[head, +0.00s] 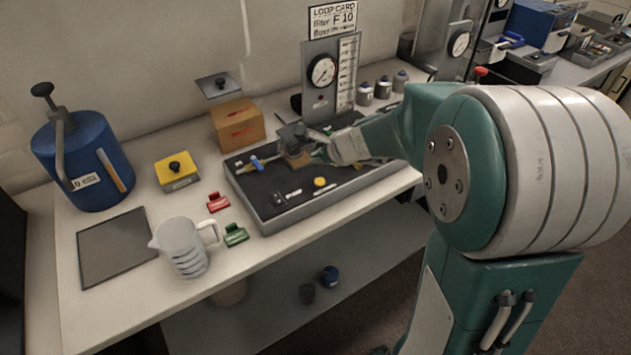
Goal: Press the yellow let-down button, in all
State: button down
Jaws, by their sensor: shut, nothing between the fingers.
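A round yellow button (319,183) shows on the dark face of a grey-rimmed panel (271,226) on the bench. My gripper (297,160) is over the back part of this panel, behind the yellow button and a little left of it. It is shut and holds nothing. The gripper looks apart from the button in this view. Its fingertips are small and partly merge with the dark panel, so their height above it is unclear. My forearm covers the panel's right back part.
A blue valve handle (257,163) sits at the panel's left. A gauge board (323,70) and a cardboard box (238,125) stand behind. A yellow block with a black knob (177,172), a blue tank (88,160) and a measuring jug (183,248) stand left.

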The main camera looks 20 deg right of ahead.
aim_at(325, 181)
jog(key=f, duration=0.1)
jog(key=d+f, duration=0.2)
jog(key=f, duration=0.1)
jog(key=shift+f, duration=0.2)
jog(key=shift+a+f, duration=0.15)
jog(key=shift+a, duration=0.5)
jog(key=shift+d, duration=0.4)
jog(key=shift+a, duration=0.25)
jog(key=shift+d, duration=0.15)
jog(key=shift+f, duration=0.1)
